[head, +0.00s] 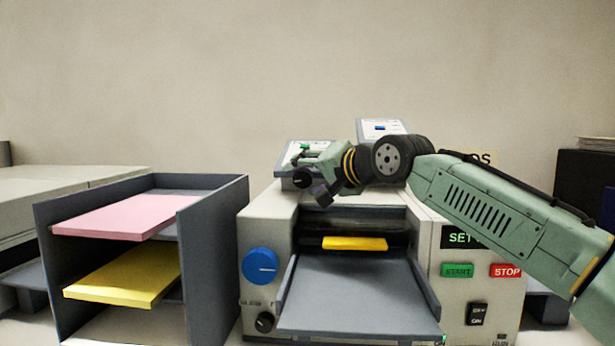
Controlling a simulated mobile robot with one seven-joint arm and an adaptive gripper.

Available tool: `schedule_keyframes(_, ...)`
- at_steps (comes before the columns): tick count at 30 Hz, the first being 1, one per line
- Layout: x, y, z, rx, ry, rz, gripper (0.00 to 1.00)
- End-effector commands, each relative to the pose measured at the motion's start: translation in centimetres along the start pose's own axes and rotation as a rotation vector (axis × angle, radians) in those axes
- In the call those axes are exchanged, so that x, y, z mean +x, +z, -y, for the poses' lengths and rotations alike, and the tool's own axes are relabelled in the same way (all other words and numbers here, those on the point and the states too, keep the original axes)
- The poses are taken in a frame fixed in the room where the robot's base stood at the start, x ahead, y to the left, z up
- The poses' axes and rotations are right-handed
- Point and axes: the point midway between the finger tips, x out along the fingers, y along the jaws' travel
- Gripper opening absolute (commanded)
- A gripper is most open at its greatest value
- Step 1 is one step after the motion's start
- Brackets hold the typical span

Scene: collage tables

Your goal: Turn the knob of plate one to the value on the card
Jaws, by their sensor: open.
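My gripper (310,178) is open and empty above the top left of a pale grey machine. It points left and down in front of a small tilted plate (318,146), hiding part of it. A dark round knob-like part shows at the fingers; I cannot tell whether it is a knob on the plate or part of my gripper, nor whether they touch. A second tilted plate (382,124) with a blue patch stands behind my wrist. A cream card (487,157) is mostly hidden behind my arm; only the letters "OS" show. No value is readable.
The machine (270,222) has a blue knob (260,266), a small black knob (264,322), a yellow piece (355,244) in its slot and START (457,271) and STOP (506,271) buttons. A grey rack (219,240) with pink and yellow sheets stands left.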

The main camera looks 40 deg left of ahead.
Motion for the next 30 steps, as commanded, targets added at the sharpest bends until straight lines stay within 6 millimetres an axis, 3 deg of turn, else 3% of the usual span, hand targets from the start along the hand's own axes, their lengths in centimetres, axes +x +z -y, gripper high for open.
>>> schedule_keyframes(22, -0.03, 0.01, -0.03, 0.0, 0.001, 0.001, 0.06)
schedule_keyframes(30, 0.26, 0.84, 0.77, 0.003, -0.034, 0.023, 0.05)
